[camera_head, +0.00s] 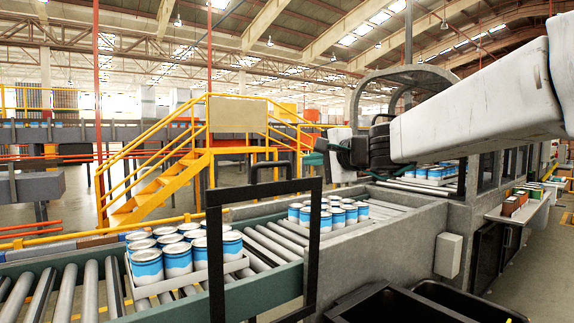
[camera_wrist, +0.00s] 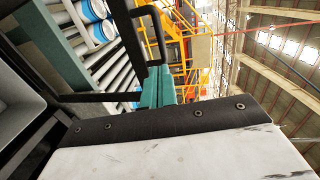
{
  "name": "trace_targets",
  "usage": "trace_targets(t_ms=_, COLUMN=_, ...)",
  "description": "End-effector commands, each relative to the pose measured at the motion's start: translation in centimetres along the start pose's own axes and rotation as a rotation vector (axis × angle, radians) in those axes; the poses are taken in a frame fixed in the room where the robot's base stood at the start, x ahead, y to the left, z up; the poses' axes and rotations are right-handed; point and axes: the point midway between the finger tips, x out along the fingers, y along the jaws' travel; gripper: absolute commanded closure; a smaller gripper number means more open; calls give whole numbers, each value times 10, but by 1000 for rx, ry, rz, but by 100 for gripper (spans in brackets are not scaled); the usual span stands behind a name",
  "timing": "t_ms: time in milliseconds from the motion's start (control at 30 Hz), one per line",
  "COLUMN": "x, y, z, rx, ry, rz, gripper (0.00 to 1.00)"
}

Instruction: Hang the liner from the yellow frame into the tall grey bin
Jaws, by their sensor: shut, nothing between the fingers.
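My gripper (camera_head: 322,145) is shut and empty, with teal fingers held up above the far side of the conveyor in the head view. In the wrist view the teal fingers of my gripper (camera_wrist: 156,78) lie together, with a black handle bar beyond them. I cannot make out a liner or a separate yellow liner frame in either view. No tall grey bin is clear. A dark-rimmed container with a grey inside (camera_wrist: 18,112) is cut off at the left of the wrist view, and I cannot tell if it is that bin.
Trays of blue-and-white cans (camera_head: 178,258) sit on the rollers. Black bins (camera_head: 395,305) are at the bottom right. Yellow stairs (camera_head: 150,195) stand behind.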

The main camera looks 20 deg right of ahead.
Motion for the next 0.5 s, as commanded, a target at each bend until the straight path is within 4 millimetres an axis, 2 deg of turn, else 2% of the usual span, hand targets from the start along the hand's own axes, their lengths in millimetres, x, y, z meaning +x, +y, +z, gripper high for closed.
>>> trace_targets(t_ms=167, x=27, y=1, z=2, rx=3, ry=-4, rz=3, gripper=100)
trace_targets(t_ms=500, x=99, y=2, z=3, rx=0, ry=-6, rz=4, gripper=100)
